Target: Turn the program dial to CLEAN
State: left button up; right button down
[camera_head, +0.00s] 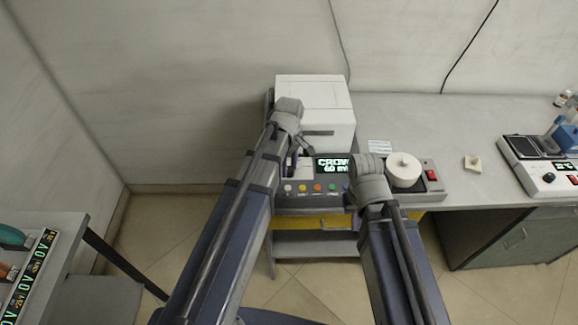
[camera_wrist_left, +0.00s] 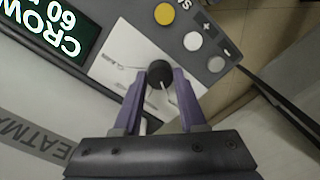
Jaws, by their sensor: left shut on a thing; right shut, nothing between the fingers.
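The program dial (camera_wrist_left: 158,74) is a round black knob with a pale pointer line, on a white label panel. My left gripper (camera_wrist_left: 160,78) has its purple fingers on either side of the knob, shut on it. Small lettering on the panel is too blurred to read surely. In the head view my left gripper (camera_head: 291,166) is at the left end of the furnace's control front, and the knob is hidden there. The lit display (camera_head: 333,165) reads "CROWN 60". My right gripper (camera_head: 354,220) is mostly hidden by its wrist, low in front of the control front.
A white furnace body (camera_head: 315,100) stands behind the controls. Several coloured buttons (camera_head: 317,186) line the front. A round white piece (camera_head: 403,170) and a red switch (camera_head: 431,175) are to the right. The grey counter (camera_head: 450,125) extends right, with a small off-white block (camera_head: 472,162).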

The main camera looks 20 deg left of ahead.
pick_arm(q)
grip_shut()
jog(key=m, duration=0.5)
jog(key=shift+m, duration=0.3)
jog(key=m, duration=1.2)
jog(key=shift+m, duration=0.4)
jog(key=m, duration=0.5)
jog(key=shift+m, duration=0.4)
jog(key=o, duration=1.1)
grip_release()
